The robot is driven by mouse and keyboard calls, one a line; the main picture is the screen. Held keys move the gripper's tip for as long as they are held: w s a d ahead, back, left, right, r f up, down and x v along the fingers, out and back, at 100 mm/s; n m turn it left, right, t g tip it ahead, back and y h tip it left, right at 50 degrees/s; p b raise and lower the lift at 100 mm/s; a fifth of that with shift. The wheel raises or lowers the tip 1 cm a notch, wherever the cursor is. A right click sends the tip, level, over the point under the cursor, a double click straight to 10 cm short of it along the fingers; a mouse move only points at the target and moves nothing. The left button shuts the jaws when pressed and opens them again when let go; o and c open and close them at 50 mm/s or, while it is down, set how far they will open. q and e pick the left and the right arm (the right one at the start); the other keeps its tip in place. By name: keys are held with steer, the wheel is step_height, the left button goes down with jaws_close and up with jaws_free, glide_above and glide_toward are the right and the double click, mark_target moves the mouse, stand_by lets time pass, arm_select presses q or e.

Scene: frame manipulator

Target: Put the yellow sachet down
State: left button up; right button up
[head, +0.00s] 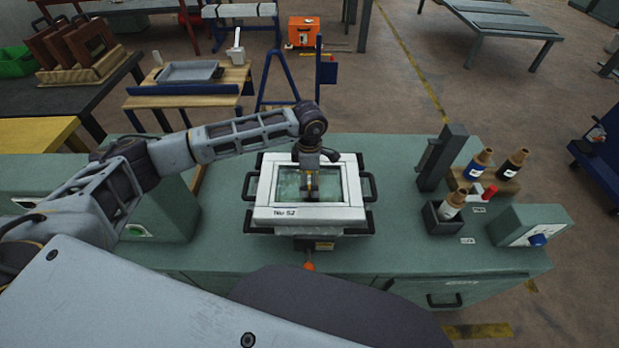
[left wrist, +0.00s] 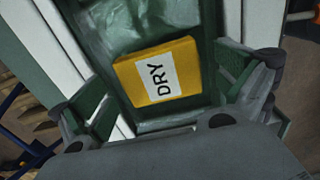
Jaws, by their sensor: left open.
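The yellow sachet (left wrist: 188,58), with a white label reading DRY, lies on the greenish clear film inside the white frame (head: 262,195). In the head view my left gripper covers most or all of the sachet. My left gripper (head: 310,192) points down over the frame's window. In the left wrist view (left wrist: 170,95) its two fingers stand wide apart, one on each side of the sachet, with gaps between them and it. It is open and holds nothing. My right gripper is in neither view.
The frame has black side handles and sits on a green workbench (head: 400,240). To its right stand a dark upright post (head: 440,158), several bottles in holders (head: 452,205) and a box with a blue knob (head: 530,226). Bare bench lies between frame and post.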

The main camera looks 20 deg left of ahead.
mark_target(310, 180)
arm_select(q)
steer(key=shift+r, duration=0.15)
step_height(310, 180, up, 12)
steer(key=shift+b, duration=0.45)
stand_by(0.6)
